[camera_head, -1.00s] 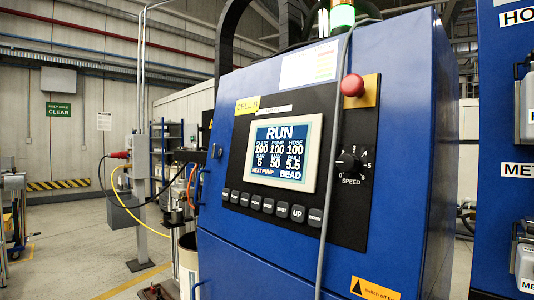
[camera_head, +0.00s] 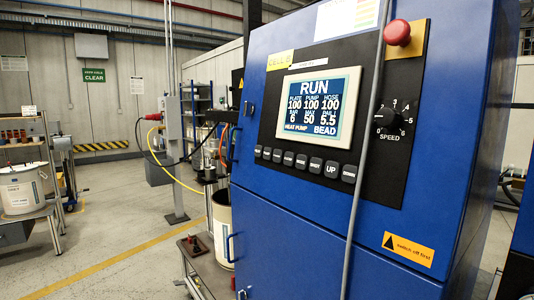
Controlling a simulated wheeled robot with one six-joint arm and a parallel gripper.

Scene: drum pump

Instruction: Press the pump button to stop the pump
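The blue control cabinet (camera_head: 300,240) fills the middle and right of the view. Its black panel carries a lit screen (camera_head: 318,108) reading RUN, with PLATE 100, PUMP 100 and HOSE 100. Below the screen runs a row of dark buttons (camera_head: 302,163); the one near the right end reads UP. The labels further left are too small to read surely, so I cannot tell which is the pump button. A red mushroom button (camera_head: 397,33) sits at the upper right, and a SPEED dial (camera_head: 388,116) is below it. My gripper is not in view.
A low cart with a drum (camera_head: 222,235) stands left of the cabinet. A rack with a white bucket (camera_head: 20,190) is at far left. Open floor (camera_head: 110,235) lies between.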

